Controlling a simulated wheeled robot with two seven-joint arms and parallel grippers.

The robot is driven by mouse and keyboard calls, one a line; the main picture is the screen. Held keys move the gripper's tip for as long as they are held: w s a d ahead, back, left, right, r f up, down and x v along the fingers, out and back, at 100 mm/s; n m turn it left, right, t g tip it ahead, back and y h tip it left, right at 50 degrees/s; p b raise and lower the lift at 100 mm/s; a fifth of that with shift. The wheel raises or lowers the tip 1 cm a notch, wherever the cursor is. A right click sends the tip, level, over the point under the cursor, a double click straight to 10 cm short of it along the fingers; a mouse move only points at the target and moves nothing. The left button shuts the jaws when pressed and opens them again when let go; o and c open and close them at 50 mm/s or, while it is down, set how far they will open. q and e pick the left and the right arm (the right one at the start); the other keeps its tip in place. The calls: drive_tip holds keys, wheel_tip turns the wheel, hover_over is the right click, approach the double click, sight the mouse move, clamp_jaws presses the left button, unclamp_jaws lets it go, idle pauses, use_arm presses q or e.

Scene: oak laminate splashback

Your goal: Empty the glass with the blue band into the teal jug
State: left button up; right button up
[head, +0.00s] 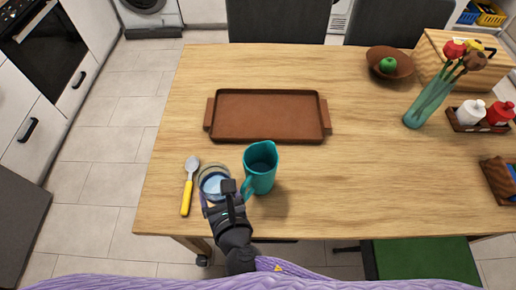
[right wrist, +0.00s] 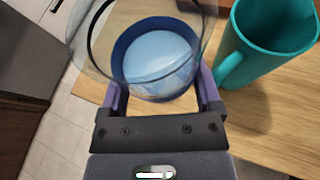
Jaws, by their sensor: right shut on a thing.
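The glass with the blue band (head: 212,178) is clear and holds something pale blue; it also shows large in the right wrist view (right wrist: 152,62). My right gripper (head: 222,196) is shut on the glass from the near side, with a finger on each side. The glass looks roughly upright; I cannot tell whether its base touches the table. The teal jug (head: 261,170) stands upright just right of the glass, apart from it, its handle toward my gripper. In the right wrist view the jug (right wrist: 262,45) is at upper right. Its contents are not clear. My left gripper is not in view.
A spoon with a yellow handle (head: 187,195) lies left of the glass. A brown tray (head: 268,96) lies empty behind the jug. A teal vase (head: 415,115), a bowl with a green apple (head: 402,69) and a condiment caddy stand farther right. The table right of the jug is clear.

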drive_tip(key=shift+w+d+r+m+p, duration=0.1)
drive_tip(key=shift+d+r+m+p, duration=0.1)
drive_tip(key=shift+r+m+p, duration=0.15)
drive_tip(key=shift+w+d+r+m+g+y+p, duration=0.15)
drive_tip(key=shift+w+r+m+g+y+p, duration=0.1)
drive_tip(key=shift+m+g+y+p, duration=0.25)
drive_tip(key=shift+w+d+r+m+g, duration=0.15)
drive_tip(key=shift+d+r+m+g, duration=0.15)
drive_tip(key=shift+g, duration=0.1)
drive_tip(key=shift+w+d+r+m+g+y, duration=0.35)
drive_tip(key=shift+r+m+g+y, duration=0.15)
drive_tip(key=shift+m, duration=0.1)
drive_tip(key=shift+w+d+r+m+g+y, duration=0.3)
drive_tip(key=shift+r+m+g+y, duration=0.1)
drive_tip(key=shift+m+g, duration=0.15)
drive_tip(key=shift+f, duration=0.1)
